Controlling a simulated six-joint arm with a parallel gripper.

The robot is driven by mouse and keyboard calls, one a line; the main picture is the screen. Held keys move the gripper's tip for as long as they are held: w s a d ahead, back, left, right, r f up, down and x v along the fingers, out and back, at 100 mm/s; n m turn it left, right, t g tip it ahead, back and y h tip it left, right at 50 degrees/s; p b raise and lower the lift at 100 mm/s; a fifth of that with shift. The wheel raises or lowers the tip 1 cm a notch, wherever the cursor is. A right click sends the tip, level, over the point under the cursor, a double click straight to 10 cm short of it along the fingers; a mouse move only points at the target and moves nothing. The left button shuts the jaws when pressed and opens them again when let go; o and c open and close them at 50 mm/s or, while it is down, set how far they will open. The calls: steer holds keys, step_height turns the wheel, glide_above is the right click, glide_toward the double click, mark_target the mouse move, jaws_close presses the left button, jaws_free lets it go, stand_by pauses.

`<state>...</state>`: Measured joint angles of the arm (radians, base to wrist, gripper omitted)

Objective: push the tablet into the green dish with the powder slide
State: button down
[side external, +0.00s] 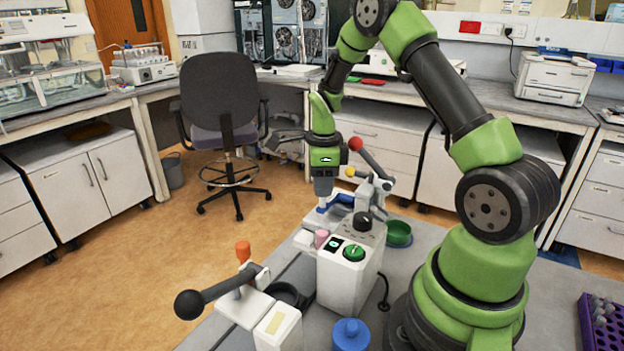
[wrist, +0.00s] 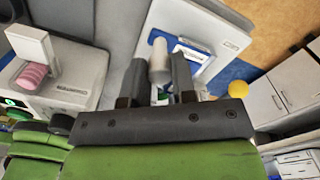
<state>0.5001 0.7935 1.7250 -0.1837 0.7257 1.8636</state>
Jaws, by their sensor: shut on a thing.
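My gripper (side external: 323,195) points down over the press at the bench's far edge. In the wrist view its two dark fingers (wrist: 158,66) are shut on a pale grey cylindrical handle. The handle (wrist: 158,50) appears to belong to the powder slide, whose blue part (side external: 338,203) shows by the fingers in the side view. Blue and white parts (wrist: 200,50) also lie right of the fingers in the wrist view. The green dish (side external: 398,233) stands on the bench right of the press. I cannot make out the tablet in either view.
The white press (side external: 348,275) carries a black knob and a green button. A red-ball lever (side external: 355,143) rises close beside my gripper. A second lever (side external: 190,304), a blue container (side external: 351,334) and a purple rack (side external: 598,325) are nearer.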

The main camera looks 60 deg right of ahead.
steer(key=shift+s, duration=1.05)
steer(key=c, duration=0.9)
jaws_free()
steer(key=shift+w+r, duration=0.1)
step_height(320, 180, up, 10)
steer(key=shift+f, duration=0.1)
